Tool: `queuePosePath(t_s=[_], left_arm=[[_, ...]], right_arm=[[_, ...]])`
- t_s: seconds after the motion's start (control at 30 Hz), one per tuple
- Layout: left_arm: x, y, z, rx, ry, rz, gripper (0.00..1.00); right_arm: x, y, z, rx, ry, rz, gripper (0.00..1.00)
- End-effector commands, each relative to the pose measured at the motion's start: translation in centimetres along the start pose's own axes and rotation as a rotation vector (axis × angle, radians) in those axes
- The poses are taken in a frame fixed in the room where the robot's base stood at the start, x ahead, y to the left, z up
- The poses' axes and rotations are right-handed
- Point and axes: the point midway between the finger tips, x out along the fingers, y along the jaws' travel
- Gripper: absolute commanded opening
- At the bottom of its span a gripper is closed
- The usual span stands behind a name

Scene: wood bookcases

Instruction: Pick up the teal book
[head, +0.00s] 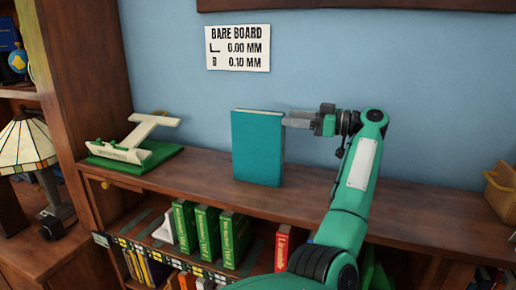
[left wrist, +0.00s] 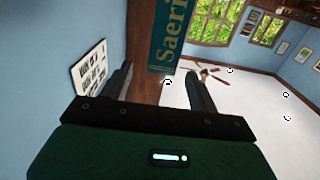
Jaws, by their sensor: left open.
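The teal book (head: 257,148) stands upright on top of the wooden bookcase, its broad cover facing me in the head view. In the left wrist view its spine (left wrist: 166,38) shows pale lettering, partly cut off by the top edge. My left gripper (head: 288,120) is at the book's right edge, near its upper part, with the fingers pointing left. In the left wrist view the open fingers (left wrist: 158,76) lie to either side of the line to the spine, with a gap between them. I cannot tell whether a finger touches the book. My right gripper is out of view.
A white and green stand (head: 135,145) is left of the book on the bookcase top (head: 215,165). Green books (head: 207,232) and a red book (head: 283,247) stand on the shelf below. A wooden box (head: 502,190) is at far right. The blue wall is close behind.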

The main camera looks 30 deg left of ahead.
Motion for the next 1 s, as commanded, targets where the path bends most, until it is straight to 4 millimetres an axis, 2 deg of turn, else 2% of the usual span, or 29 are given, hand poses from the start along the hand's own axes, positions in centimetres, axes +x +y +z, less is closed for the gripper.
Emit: queuePosePath(t_s=[0.03, 0.13, 0.37, 0.53, 0.67, 0.97, 1.0], left_arm=[[1.0, 0.0, -0.1, -0.001, 0.001, -0.001, 0.6], [2.4, 0.0, -0.1, 0.0, 0.001, -0.001, 0.6], [3.9, -0.1, -0.1, 0.0, 0.001, 0.0, 0.6], [6.5, -0.3, 0.2, 0.0, 0.003, -0.002, 0.6], [8.0, -0.2, 0.3, 0.001, 0.002, 0.0, 0.6], [8.5, -0.2, 0.5, 0.0, 0.0, 0.002, 0.6], [8.5, -0.2, 0.5, 0.0, 0.0, 0.002, 0.52]], right_arm=[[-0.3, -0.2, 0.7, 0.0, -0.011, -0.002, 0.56], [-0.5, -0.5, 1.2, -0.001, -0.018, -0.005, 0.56], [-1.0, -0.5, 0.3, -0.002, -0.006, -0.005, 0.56], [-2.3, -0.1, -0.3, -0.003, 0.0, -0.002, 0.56], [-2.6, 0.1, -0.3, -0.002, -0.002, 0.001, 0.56], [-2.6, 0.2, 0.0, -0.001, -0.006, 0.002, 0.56], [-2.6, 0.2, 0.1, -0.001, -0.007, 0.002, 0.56]])
